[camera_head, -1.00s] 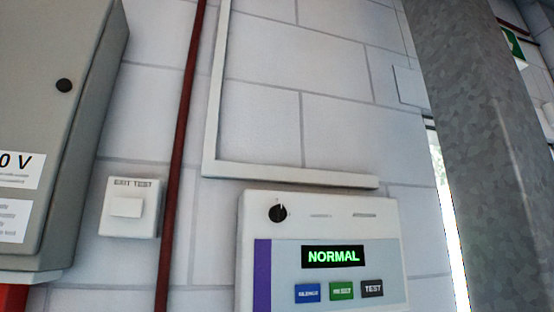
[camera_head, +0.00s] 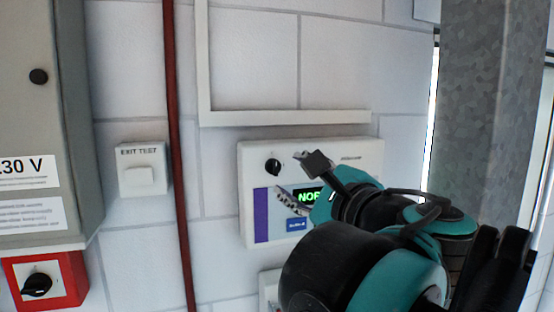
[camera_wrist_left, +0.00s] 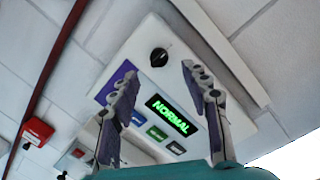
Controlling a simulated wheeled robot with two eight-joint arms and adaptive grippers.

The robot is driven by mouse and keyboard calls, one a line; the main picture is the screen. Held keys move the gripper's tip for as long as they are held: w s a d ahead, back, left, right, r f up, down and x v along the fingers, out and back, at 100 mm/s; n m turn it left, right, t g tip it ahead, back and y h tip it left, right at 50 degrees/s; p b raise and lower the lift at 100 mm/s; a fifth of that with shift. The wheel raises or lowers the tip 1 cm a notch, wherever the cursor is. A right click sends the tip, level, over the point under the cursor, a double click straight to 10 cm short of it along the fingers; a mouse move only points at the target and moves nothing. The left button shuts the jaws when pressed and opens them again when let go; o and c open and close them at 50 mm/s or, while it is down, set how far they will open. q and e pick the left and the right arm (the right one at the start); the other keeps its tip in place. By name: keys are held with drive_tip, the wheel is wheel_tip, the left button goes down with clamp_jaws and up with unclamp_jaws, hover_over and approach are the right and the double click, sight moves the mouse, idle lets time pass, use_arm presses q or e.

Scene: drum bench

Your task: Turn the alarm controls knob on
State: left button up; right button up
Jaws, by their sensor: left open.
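The alarm panel (camera_head: 349,150) is a white box on the wall with a green NORMAL display, a purple strip and coloured buttons. Its black round knob (camera_head: 273,167) is at the upper left of its face; its exact setting is too small to read. My left gripper (camera_head: 301,178) is open and empty in front of the panel, just right of the knob and apart from it, hiding part of the display and buttons. In the left wrist view the knob (camera_wrist_left: 159,57) lies beyond and between the two spread fingers (camera_wrist_left: 157,88). My right gripper is not in view.
A white EXIT TEST box (camera_head: 142,180) and a dark red vertical pipe (camera_head: 178,150) are left of the panel. A grey 230 V cabinet (camera_head: 30,110) stands far left above a red box (camera_head: 68,285) with another black knob. A metal column (camera_head: 485,110) rises at the right.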

sight(277, 168)
use_arm(q)
drive_tip(key=p+x, duration=0.1)
drive_tip(key=x, duration=0.5)
drive_tip(key=shift+w+a, duration=0.2)
drive_tip(key=shift+w, duration=0.15)
drive_tip(key=shift+f, duration=0.1)
drive_tip(key=shift+c, duration=0.4)
clamp_jaws()
